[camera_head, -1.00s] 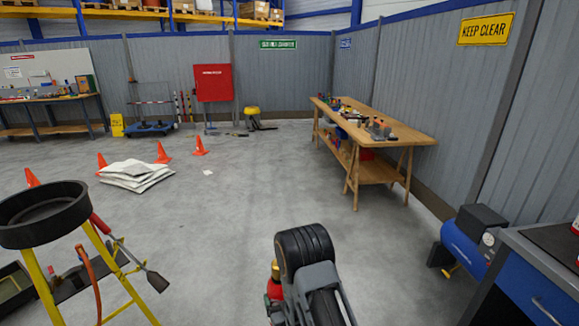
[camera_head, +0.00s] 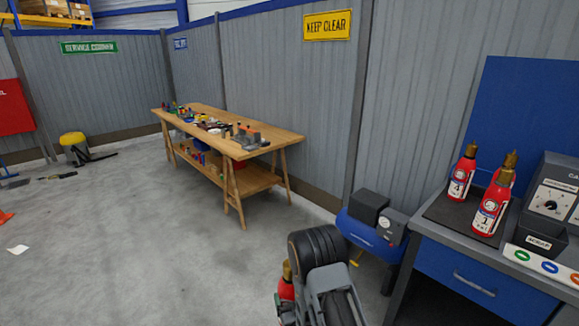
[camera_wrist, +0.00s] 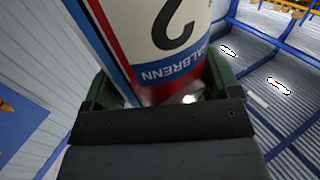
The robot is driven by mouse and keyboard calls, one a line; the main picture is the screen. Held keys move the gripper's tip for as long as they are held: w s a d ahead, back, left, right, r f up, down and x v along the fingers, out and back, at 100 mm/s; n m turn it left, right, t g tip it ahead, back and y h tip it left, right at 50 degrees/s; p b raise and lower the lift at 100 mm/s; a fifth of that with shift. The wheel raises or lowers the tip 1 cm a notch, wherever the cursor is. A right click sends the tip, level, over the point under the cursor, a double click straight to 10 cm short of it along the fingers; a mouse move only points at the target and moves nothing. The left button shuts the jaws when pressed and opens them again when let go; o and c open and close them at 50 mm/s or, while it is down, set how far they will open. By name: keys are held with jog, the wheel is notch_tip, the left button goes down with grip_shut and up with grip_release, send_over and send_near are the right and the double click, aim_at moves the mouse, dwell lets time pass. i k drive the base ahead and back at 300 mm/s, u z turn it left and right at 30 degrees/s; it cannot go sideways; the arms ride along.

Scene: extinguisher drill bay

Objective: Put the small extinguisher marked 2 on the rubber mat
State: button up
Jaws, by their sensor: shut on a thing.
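My gripper (camera_wrist: 160,95) is shut on a small red extinguisher (camera_wrist: 175,35), whose white label shows a large 2 in the wrist view. In the head view this extinguisher (camera_head: 286,291) shows only in part, at the bottom centre behind my wrist, held clear of the benches. A dark mat (camera_head: 440,212) lies on the grey top of the blue bench at the right. An extinguisher marked 4 (camera_head: 462,172) and one marked 1 (camera_head: 489,208) stand on it, with another red one partly hidden behind. The mat's left front part is bare.
A blue compressor (camera_head: 370,228) stands on the floor left of the bench. A cluttered wooden table (camera_head: 270,140) is farther back. The floor at left is mostly clear.

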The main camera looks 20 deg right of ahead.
aim_at(450, 211)
jog(key=z, duration=0.65)
jog(key=i, duration=0.6)
jog(key=z, duration=0.55)
